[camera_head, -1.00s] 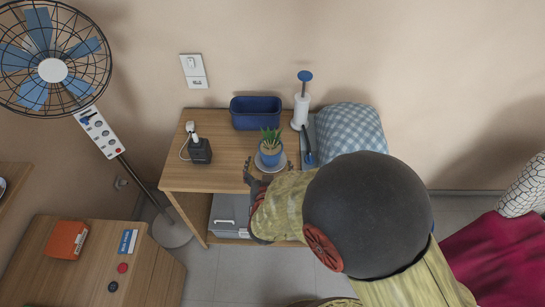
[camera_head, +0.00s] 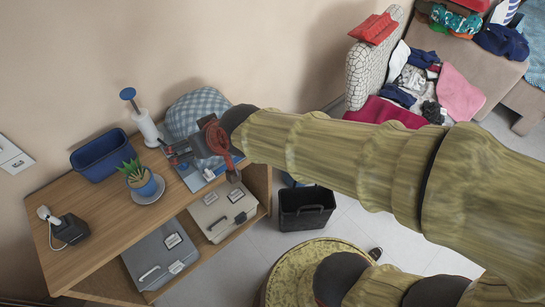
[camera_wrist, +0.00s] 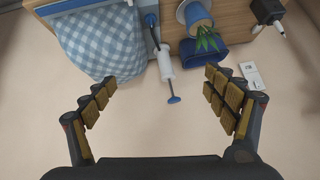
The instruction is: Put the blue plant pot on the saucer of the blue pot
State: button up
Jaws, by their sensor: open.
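The blue plant pot (camera_head: 143,186) holds a green spiky plant and stands upright on its pale grey saucer (camera_head: 152,197), on the wooden table. More of the saucer's rim shows on the right and front side. In the wrist view the pot (camera_wrist: 199,17) is at the top, right of centre, with part of the saucer (camera_wrist: 181,13) behind it. My gripper (camera_head: 168,150) is right of the pot, apart from it, above the table's right part. In the wrist view my gripper (camera_wrist: 160,82) has its fingers wide apart with nothing between them.
A blue rectangular planter (camera_head: 100,155) stands behind the pot. A white roll holder with a blue knob (camera_head: 147,128) and a blue checked cushion (camera_head: 198,112) are near my gripper. A black charger (camera_head: 71,230) is at the left.

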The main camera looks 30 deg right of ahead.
jog(key=s+d+r+m+g+h, duration=0.1)
jog(key=s+d+r+g+h, duration=0.1)
jog(key=s+d, duration=1.3)
jog(key=shift+s+d+r+m+g+h, duration=0.3)
jog(key=shift+s+r+m+h, duration=0.1)
jog(key=shift+r+h, duration=0.3)
jog(key=shift+a, duration=0.1)
jog(key=shift+c, duration=0.6)
